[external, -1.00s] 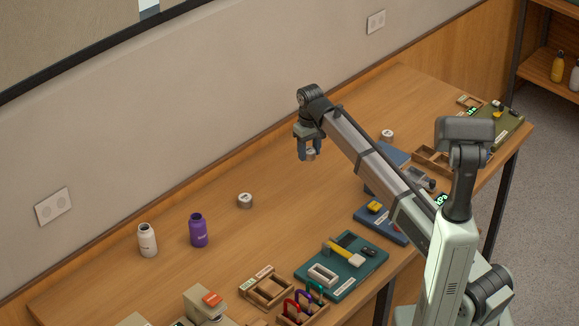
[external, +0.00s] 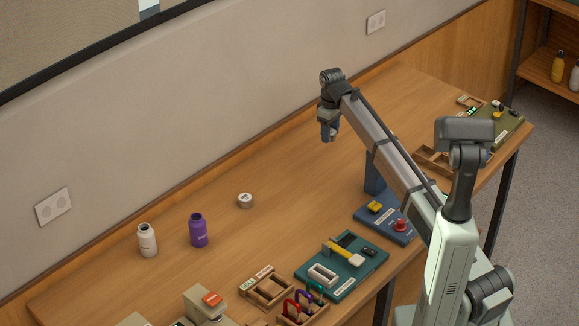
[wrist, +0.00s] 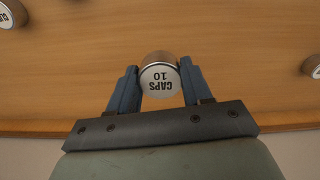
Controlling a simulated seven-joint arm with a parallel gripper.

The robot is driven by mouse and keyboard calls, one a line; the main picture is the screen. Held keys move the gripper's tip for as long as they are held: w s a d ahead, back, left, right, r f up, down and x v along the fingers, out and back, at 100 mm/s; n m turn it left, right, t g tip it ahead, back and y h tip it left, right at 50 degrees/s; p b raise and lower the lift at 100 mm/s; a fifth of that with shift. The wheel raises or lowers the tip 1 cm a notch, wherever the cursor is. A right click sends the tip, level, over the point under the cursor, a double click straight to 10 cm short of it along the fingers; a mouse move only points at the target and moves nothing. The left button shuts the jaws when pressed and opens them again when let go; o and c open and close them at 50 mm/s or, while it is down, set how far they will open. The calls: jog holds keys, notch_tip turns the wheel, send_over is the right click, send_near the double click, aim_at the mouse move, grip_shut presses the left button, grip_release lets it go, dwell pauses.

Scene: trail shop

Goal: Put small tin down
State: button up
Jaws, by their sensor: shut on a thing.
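My gripper (external: 329,134) is over the back part of the table, to the right of its middle in the external view. In the wrist view my gripper (wrist: 159,76) is shut on a small tin (wrist: 161,82). In the external view the held tin is mostly hidden by the fingers. Wood shows beyond the tin; I cannot tell exactly how high it is above the table.
Another tin (external: 245,201) stands mid-table, with a purple bottle (external: 198,230) and a white bottle (external: 148,240) to its left. The wrist view shows tins at the top left (wrist: 11,14) and right edge (wrist: 314,67). A blue board (external: 385,220) and green board (external: 341,264) lie in front.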

aim_at(329, 163)
jog(key=shift+f, duration=0.1)
jog(key=shift+f, duration=4.9)
jog(key=shift+f, duration=0.1)
jog(key=o, duration=1)
jog(key=shift+o, duration=0.2)
notch_tip(329, 163, up, 12)
jog(key=shift+r, duration=0.1)
